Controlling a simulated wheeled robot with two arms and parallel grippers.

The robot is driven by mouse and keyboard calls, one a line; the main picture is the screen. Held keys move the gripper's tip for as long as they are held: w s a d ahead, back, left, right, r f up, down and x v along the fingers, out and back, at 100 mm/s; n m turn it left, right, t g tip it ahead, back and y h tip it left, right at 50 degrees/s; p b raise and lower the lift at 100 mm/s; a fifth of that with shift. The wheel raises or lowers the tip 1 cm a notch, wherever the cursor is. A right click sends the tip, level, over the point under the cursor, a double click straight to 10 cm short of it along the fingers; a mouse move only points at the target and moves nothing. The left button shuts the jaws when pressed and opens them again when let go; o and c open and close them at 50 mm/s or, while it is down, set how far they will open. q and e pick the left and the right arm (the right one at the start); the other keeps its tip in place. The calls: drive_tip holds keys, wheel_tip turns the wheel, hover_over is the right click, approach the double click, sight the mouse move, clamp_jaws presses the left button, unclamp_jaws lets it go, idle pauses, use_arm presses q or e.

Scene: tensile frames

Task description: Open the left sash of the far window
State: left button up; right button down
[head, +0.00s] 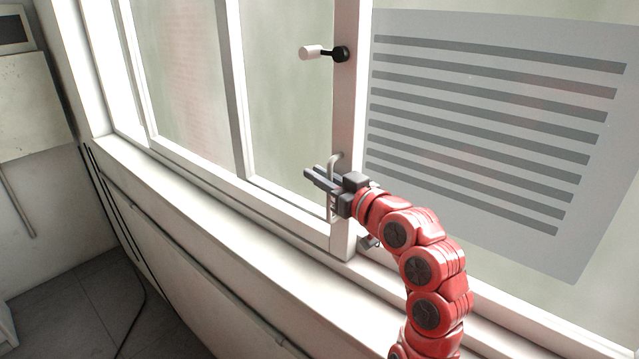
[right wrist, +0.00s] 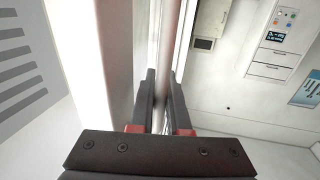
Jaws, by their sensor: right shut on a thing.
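The far window's white sash frame (head: 345,110) stands along the wall, with glass to the left of its upright. A pale pull handle (head: 331,213) is fixed low on this upright. My right gripper (head: 314,176) reaches in from the right and is shut on the handle, with its dark fingertips pointing left past it. In the right wrist view, the two fingers (right wrist: 162,98) stand close on either side of a narrow upright part. A white lever (head: 311,52) on a black pivot sits higher on the upright and points left. My left gripper is not in view.
A striped translucent panel (head: 490,130) covers much of the glass on the right. The white sill (head: 215,235) runs below the window. A dark fitting (head: 370,242) sits low beside my wrist. Grey floor (head: 75,315) shows at lower left; a wall panel (head: 30,105) stands at left.

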drive_tip(key=shift+s+d, duration=0.1)
idle(0.3)
drive_tip(key=c, duration=1.2)
unclamp_jaws()
drive_tip(key=shift+o, duration=0.2)
